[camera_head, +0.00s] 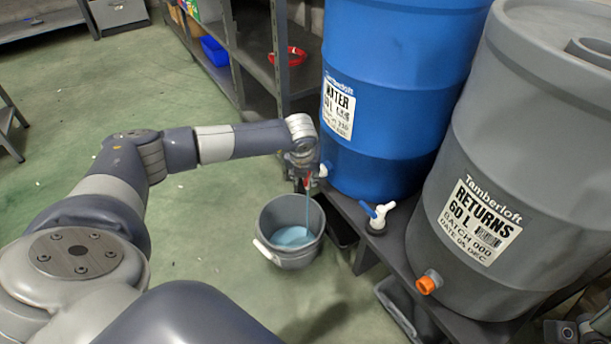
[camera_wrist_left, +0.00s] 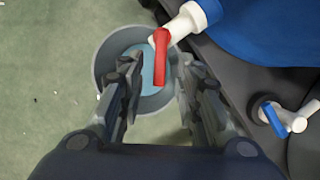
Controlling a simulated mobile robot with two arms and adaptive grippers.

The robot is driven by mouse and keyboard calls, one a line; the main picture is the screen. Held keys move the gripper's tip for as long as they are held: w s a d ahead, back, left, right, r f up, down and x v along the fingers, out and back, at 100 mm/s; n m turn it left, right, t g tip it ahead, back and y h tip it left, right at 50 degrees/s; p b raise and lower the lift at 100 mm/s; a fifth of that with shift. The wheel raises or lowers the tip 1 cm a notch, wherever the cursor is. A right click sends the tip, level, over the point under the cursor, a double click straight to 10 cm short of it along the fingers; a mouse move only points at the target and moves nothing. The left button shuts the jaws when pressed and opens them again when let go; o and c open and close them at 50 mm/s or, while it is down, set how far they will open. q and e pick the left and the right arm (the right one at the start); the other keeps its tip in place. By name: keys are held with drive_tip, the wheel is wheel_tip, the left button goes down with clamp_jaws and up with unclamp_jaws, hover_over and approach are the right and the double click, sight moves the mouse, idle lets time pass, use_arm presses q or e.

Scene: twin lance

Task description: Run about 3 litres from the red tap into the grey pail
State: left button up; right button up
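The red tap (camera_wrist_left: 161,57) sits on a white spout low on the blue water drum (camera_head: 390,100). A stream of liquid (camera_head: 308,208) falls from it in the head view. The grey pail (camera_head: 270,218) stands on the floor under the tap, with pale blue liquid (camera_head: 293,237) over its bottom, well below the rim. My left gripper (camera_wrist_left: 161,75) is at the tap. Its fingers are apart, one on each side of the red lever, with visible gaps. At the lower right of the head view, a part that looks like my right gripper (camera_head: 573,332) is cut off; its fingers cannot be made out.
The grey returns drum (camera_head: 500,190) with an orange cap (camera_head: 429,283) stands to the right. Shelves (camera_head: 255,50) stand behind. The green floor left of the pail is clear.

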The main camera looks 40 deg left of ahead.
use_arm(q)
drive_tip(key=v, duration=1.1)
drive_tip(key=shift+d, duration=0.1)
